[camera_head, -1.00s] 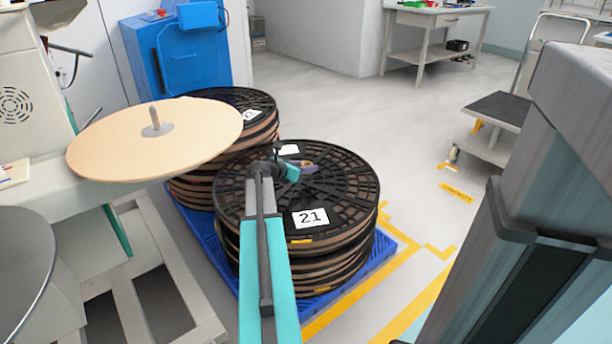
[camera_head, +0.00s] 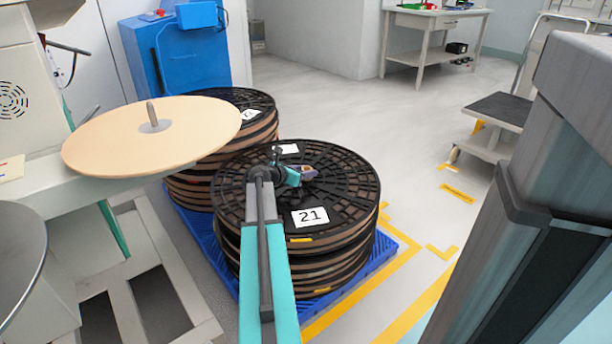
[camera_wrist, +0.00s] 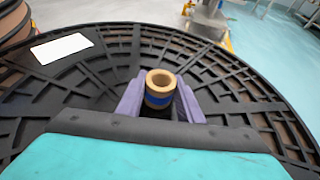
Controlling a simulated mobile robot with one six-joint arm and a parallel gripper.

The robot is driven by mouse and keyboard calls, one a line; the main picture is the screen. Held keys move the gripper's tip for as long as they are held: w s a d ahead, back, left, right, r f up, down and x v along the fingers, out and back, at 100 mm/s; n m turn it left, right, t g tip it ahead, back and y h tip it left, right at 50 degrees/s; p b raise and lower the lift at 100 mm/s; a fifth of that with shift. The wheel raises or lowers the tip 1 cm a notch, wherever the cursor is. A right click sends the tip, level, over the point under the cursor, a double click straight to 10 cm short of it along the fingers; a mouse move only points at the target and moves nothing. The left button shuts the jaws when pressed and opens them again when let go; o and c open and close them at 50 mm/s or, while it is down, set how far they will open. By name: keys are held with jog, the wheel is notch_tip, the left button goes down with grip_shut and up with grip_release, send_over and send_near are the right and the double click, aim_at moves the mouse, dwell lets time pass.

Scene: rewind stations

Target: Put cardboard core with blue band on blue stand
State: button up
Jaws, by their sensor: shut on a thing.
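The cardboard core with the blue band (camera_wrist: 159,90) stands between the purple fingers of my gripper (camera_wrist: 160,98) in the wrist view. My gripper is shut on it. In the head view my gripper (camera_head: 304,173) is over the top of the black reel stack marked 21 (camera_head: 345,190), near its middle. The core is small there and partly hidden. A blue machine (camera_head: 185,60) stands at the back left. I cannot tell whether it is the blue stand.
A tan disc with an upright spindle (camera_head: 110,145) is at the left. A second reel stack (camera_head: 255,105) stands behind on the blue pallet (camera_head: 385,250). A cart (camera_head: 500,108) and a workbench (camera_head: 425,55) are at the right and back. Open floor lies between.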

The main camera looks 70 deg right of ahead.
jog(key=shift+f, duration=0.1)
dwell(0.3)
jog(key=o, duration=1)
jog(key=shift+o, duration=0.2)
jog(key=shift+w+a+r, duration=0.1)
jog(key=shift+a+r, duration=0.2)
jog(key=shift+a, duration=0.1)
jog(key=p+v, duration=0.4)
jog(key=v, duration=0.7)
jog(key=shift+f, duration=0.1)
